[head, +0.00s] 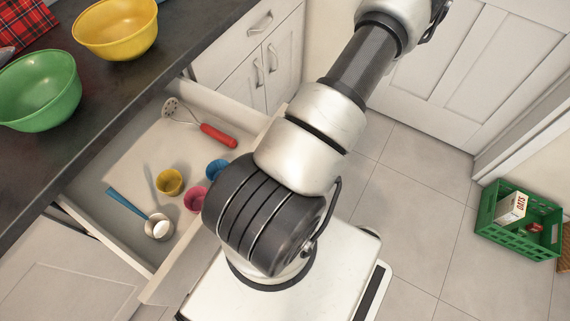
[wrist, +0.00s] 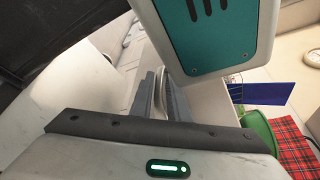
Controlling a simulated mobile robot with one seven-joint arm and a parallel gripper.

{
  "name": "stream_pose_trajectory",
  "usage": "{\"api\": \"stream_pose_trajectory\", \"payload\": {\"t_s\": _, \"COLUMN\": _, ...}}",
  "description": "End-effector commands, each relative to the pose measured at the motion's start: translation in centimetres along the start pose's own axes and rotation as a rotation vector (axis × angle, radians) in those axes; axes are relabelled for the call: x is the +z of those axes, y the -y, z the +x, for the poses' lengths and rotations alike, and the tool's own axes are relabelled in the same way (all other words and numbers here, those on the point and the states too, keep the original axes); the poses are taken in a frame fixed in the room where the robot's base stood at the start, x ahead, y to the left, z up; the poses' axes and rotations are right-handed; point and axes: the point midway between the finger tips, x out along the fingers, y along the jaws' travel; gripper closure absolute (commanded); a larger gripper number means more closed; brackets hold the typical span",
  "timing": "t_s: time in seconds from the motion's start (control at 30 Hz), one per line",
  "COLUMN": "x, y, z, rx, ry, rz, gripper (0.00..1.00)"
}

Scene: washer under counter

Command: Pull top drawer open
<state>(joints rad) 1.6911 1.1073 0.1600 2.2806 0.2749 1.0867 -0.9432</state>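The top drawer (head: 128,160) under the dark counter stands well out from the cabinet in the head view, its inside showing. My arm covers part of the drawer front, and my gripper is hidden there. In the wrist view my gripper (wrist: 163,95) has its dark fingers close together, with a pale curved piece between them that looks like the drawer handle (wrist: 158,88). Most of the handle is hidden. In the drawer lie a red-handled slotted spatula (head: 205,130), a blue-handled ladle (head: 128,205) with a white egg-like thing, and yellow, pink and blue cups.
Green (head: 38,90) and yellow (head: 115,27) bowls and a red plaid cloth (head: 22,20) are on the counter. A closed drawer and doors (head: 262,55) are beyond the open drawer. A green crate (head: 517,220) stands on the floor at right. The tiled floor (head: 410,190) between is clear.

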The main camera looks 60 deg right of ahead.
Motion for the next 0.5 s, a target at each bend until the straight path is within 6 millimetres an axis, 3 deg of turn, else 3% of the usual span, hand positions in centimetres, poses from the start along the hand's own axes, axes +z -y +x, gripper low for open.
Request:
{"api": "stream_pose_trajectory", "payload": {"t_s": 0.17, "x": -0.1, "y": 0.0, "z": -2.7, "rx": 0.005, "ry": -0.005, "rz": 0.0, "gripper": 0.85}}
{"api": "stream_pose_trajectory", "payload": {"t_s": 0.5, "x": -0.1, "y": 0.0, "z": -11.0, "rx": 0.004, "ry": -0.004, "rz": -0.001, "gripper": 0.85}}
